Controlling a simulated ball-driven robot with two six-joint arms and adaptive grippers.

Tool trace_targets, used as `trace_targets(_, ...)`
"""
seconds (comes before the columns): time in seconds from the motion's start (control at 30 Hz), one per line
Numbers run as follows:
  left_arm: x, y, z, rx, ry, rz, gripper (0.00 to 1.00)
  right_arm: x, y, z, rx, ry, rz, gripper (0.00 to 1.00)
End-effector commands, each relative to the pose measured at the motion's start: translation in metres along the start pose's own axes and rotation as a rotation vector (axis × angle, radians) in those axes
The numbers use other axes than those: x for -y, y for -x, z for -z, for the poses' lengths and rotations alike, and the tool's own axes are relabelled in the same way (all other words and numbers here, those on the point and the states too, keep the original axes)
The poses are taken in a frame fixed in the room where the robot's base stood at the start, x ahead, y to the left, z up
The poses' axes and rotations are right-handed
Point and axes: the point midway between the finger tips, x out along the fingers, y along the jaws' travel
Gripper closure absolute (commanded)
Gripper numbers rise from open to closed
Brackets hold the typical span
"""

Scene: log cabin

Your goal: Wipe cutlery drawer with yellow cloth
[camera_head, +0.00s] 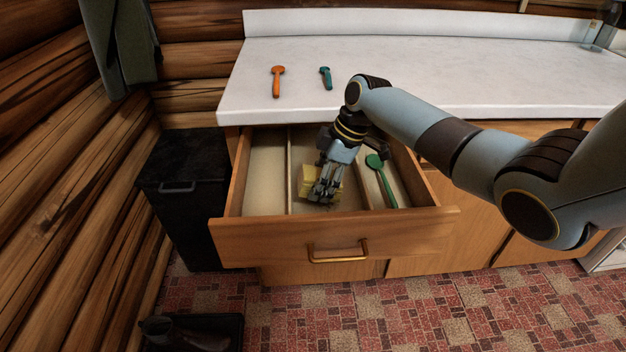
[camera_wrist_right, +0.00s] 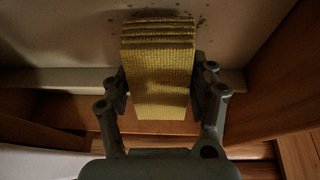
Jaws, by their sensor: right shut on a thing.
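The cutlery drawer (camera_head: 232,210) is pulled open below the counter, with dividers making three compartments. The folded yellow cloth (camera_head: 307,182) is in the middle compartment, held by my right gripper (camera_head: 323,190). In the right wrist view the cloth (camera_wrist_right: 158,70) sits between the two fingers of the gripper (camera_wrist_right: 163,90), which are shut on it. Dark specks show on the drawer floor beyond the cloth in that view, and dark crumbs lie near the front of the middle compartment in the head view. My left gripper is not in view.
A green spoon (camera_head: 381,180) lies in the right compartment. An orange utensil (camera_head: 277,80) and a teal utensil (camera_head: 326,77) lie on the white counter (camera_head: 430,70). The left compartment (camera_head: 265,175) looks empty. A black bin (camera_head: 182,185) stands left of the drawer.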

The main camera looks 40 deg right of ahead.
Motion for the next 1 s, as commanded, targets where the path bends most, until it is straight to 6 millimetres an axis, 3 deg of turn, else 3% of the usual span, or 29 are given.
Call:
trace_targets(0.7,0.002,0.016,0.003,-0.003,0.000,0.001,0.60,0.000,0.022,-0.045,0.001,0.000,-0.001,0.93)
trace_targets(1.0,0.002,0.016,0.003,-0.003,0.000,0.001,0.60,0.000,0.023,-0.047,0.000,0.000,-0.001,0.93)
